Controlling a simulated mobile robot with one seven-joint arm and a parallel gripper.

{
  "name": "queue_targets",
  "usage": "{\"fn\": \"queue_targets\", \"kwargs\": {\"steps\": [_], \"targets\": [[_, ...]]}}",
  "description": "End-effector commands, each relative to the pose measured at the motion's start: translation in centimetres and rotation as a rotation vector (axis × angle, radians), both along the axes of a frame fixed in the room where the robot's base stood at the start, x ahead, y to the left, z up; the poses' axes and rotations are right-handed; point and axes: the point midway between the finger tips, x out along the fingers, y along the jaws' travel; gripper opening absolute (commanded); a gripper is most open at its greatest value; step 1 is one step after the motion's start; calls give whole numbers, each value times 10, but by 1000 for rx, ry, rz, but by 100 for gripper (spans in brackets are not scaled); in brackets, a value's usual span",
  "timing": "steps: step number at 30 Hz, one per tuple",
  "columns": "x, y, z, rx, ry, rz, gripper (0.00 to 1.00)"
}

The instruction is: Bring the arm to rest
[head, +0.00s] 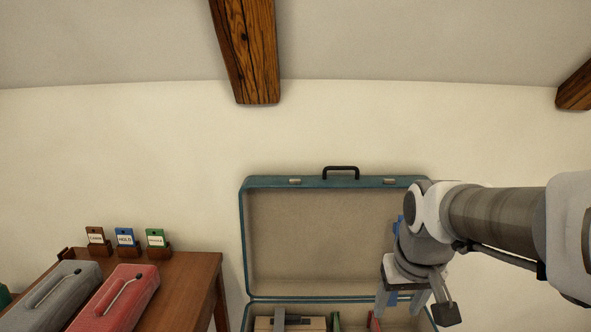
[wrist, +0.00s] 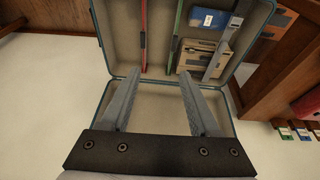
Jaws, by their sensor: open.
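My gripper (head: 400,306) is in front of the right part of an open teal suitcase (head: 244,240), with its fingers pointing down. In the wrist view my gripper (wrist: 160,76) has its two fingers spread apart with nothing between them. The suitcase (wrist: 101,35) lies beyond the fingertips there. My arm reaches in from the right in the head view.
The suitcase holds a red upright piece (wrist: 143,35), a green one (wrist: 175,35), a blue item (wrist: 207,20) and a tan box (wrist: 195,60). At left, a wooden table (head: 190,285) bears a grey case (head: 62,295), a red case (head: 118,298) and several small tags (head: 125,237).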

Motion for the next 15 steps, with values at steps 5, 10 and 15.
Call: {"fn": "queue_targets", "kwargs": {"steps": [5, 10, 15], "targets": [[-46, 13, 21, 6, -77, 4, 62], [-82, 22, 29, 17, -136, 5, 62], [-111, 28, 29, 27, -186, 9, 62]]}}
